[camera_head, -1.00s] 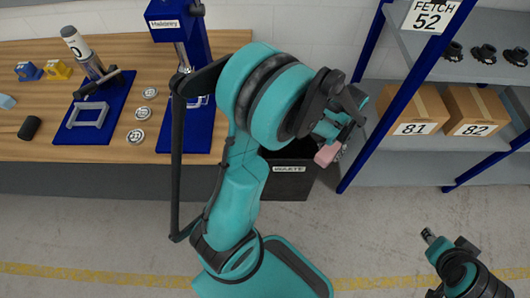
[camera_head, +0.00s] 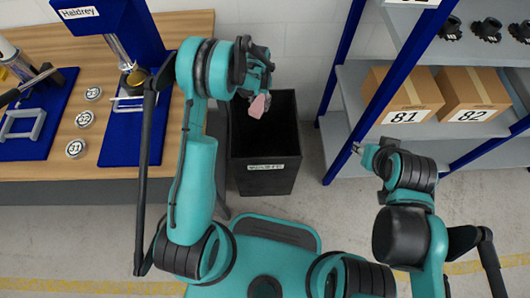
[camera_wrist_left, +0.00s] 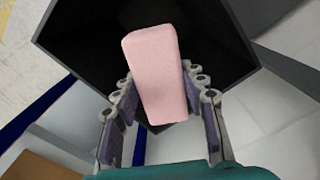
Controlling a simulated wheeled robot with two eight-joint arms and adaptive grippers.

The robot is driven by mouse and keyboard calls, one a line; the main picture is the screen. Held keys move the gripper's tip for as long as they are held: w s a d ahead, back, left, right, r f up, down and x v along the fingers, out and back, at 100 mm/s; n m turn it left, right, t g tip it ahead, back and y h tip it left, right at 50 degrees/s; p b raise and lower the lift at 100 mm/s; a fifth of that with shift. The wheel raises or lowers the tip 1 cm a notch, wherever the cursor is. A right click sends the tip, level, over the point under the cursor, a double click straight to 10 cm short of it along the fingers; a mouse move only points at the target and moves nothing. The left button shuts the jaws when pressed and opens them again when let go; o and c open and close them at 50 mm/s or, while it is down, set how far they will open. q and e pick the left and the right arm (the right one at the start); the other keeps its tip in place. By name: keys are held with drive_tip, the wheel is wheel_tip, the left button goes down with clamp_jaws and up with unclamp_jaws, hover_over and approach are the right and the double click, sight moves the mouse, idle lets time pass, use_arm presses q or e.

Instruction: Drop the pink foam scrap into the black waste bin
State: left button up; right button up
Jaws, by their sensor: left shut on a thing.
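The pink foam scrap (camera_head: 259,105) is held by my left gripper (camera_head: 258,92) above the black waste bin (camera_head: 266,178). In the left wrist view the foam scrap (camera_wrist_left: 156,72) is a pale pink block between the fingers of my left gripper (camera_wrist_left: 160,112), with the dark opening of the bin (camera_wrist_left: 90,35) behind it. The foam is over the bin's opening, near its back left part in the head view. My right gripper (camera_head: 362,149) is in front of the shelf at the right; its fingers are too small to tell open from shut.
A wooden workbench (camera_head: 190,30) with a blue press (camera_head: 125,150) stands left of the bin. A shelf rack with blue posts (camera_head: 345,60) and boxes labelled 81 (camera_head: 403,95) and 82 (camera_head: 470,90) stands to the right. Grey floor lies around the bin.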

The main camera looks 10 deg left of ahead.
use_arm(q)
wheel_tip(320, 180, down, 5)
drive_tip(key=shift+f+b, duration=0.2)
drive_tip(key=shift+b, duration=1.05)
drive_tip(key=o, duration=0.9)
wheel_tip(320, 180, up, 12)
drive_tip(key=shift+r, duration=0.1)
